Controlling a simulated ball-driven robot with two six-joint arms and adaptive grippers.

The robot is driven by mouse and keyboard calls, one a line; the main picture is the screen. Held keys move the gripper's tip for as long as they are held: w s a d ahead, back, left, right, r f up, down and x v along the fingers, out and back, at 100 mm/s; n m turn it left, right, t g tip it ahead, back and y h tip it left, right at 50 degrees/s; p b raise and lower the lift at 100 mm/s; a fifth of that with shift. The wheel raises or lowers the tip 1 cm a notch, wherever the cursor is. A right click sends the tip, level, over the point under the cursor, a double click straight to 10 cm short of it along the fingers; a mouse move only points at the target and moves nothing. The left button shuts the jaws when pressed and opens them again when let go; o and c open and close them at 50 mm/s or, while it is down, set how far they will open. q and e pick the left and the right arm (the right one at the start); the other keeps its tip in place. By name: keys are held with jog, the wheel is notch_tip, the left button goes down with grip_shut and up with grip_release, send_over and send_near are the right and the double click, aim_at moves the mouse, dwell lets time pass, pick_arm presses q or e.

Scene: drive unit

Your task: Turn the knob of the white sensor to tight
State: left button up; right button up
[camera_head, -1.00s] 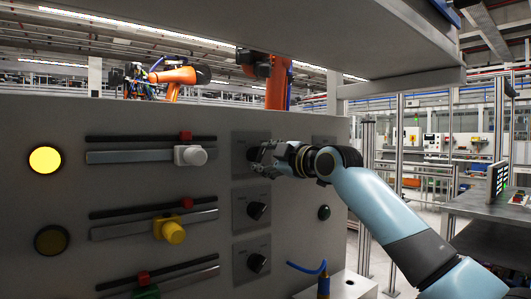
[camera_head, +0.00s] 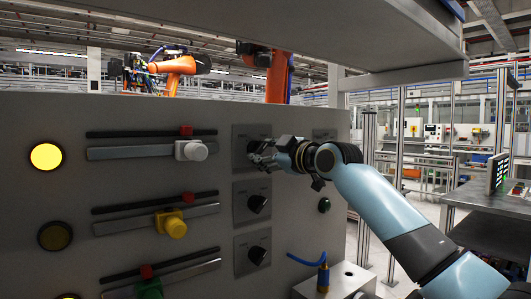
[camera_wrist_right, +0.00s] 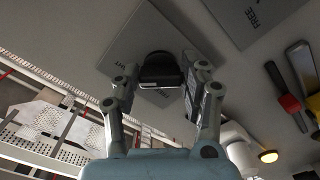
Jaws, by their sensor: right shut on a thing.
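The white sensor is the top row of the grey panel, with a white slider (camera_head: 191,150) on a metal rail. To its right is a grey plate (camera_head: 240,133) with a black knob (camera_head: 254,146). My right gripper (camera_head: 259,160) is at this knob, coming from the right and hiding part of it. In the right wrist view the dark knob (camera_wrist_right: 161,72) lies between the two fingers of my right gripper (camera_wrist_right: 163,88), which is shut on it. The plate there shows a partly hidden word ending in "HT". My left gripper is not in view.
Two more black knobs, the middle one (camera_head: 257,204) and the lower one (camera_head: 257,255), sit below. A yellow slider (camera_head: 172,224) and a green one (camera_head: 150,288) are on lower rails. A lit yellow lamp (camera_head: 46,157) is at left. A blue hose (camera_head: 305,261) sticks out below my arm.

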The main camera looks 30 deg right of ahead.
jog(key=o, duration=1.2)
jog(key=s, duration=0.4)
jog(key=s+d, duration=0.1)
jog(key=s, duration=0.7)
jog(key=shift+d, duration=0.35)
jog(key=shift+f, duration=0.1)
